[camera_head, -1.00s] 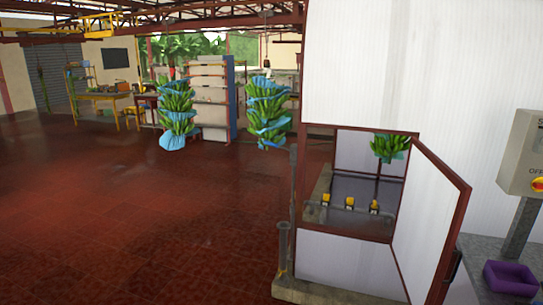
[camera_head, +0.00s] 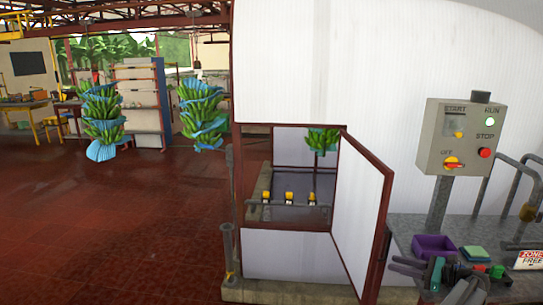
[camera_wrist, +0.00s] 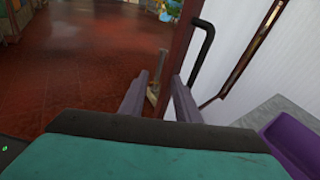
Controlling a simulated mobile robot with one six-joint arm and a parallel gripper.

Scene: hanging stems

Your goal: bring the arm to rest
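My gripper (camera_head: 397,265) is at the lower right of the head view, low beside the grey counter and near the open door's edge. Its two fingers point left. In the wrist view my gripper (camera_wrist: 158,100) has its fingers apart with nothing between them; floor and a dark red post show through the gap. Teal and black casing fills the lower part of that view. Part of my arm shows over the counter. The hanging banana stems (camera_head: 102,118) and (camera_head: 203,112) are far off at the left, apart from my gripper.
A purple tray (camera_head: 433,247) and a green-topped block (camera_head: 474,253) lie on the counter (camera_head: 405,225). A control box (camera_head: 460,140) stands behind, its green RUN light lit. An open white door (camera_head: 357,215) with a red frame is left of my gripper. Red floor (camera_head: 110,220) is clear.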

